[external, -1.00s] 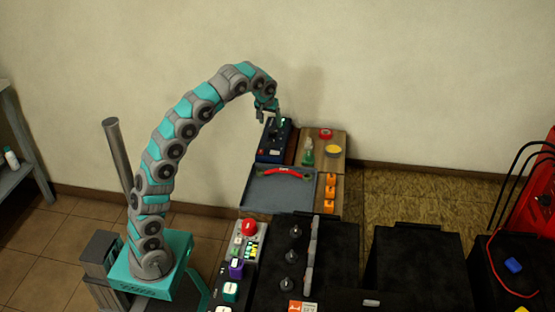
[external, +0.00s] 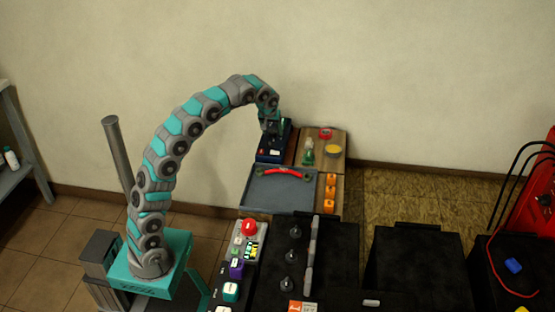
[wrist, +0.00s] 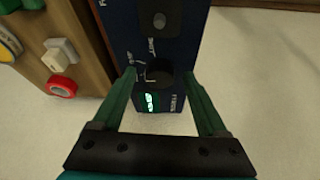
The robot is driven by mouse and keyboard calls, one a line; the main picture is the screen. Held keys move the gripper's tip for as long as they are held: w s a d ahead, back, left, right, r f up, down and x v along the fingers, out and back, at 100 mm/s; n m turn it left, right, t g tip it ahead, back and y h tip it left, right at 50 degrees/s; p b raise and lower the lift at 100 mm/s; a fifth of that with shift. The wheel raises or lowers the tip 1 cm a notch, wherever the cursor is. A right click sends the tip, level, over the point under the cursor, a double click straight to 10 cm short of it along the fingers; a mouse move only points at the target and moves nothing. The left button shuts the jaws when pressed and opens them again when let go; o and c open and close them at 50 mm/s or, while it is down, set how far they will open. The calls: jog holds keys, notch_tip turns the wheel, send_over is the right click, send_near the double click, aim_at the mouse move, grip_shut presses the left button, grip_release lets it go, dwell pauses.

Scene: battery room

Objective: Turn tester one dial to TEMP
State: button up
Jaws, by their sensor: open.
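The blue tester (external: 272,152) stands at the far end of the bench, with a dark top part. In the wrist view its dark blue face (wrist: 182,42) fills the upper middle. A round black dial (wrist: 158,72) sits on that face, with small white lettering around it that I cannot read reliably. A lit green display (wrist: 150,102) is below the dial in the picture. My gripper (wrist: 160,78) is open, with one green finger on each side of the dial. I cannot tell whether the fingers touch it. In the external view my gripper (external: 273,128) is over the tester and partly hides it.
A grey tray (external: 262,190) with a red-handled item (external: 286,172) lies in front of the tester. A wall is close behind.

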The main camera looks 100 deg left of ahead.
grip_shut()
dwell(0.5)
jog(key=m+t, duration=0.1)
jog(key=m, duration=0.2)
jog(key=shift+r, duration=0.15)
jog(key=shift+s+a+m+t+h, duration=0.15)
jog(key=shift+m+t, duration=0.15)
jog(key=shift+m, duration=0.3)
jog(key=shift+d+m+t+h, duration=0.15)
jog(key=shift+m+t, duration=0.15)
jog(key=shift+m, duration=0.3)
jog(key=shift+a, duration=0.1)
grip_release()
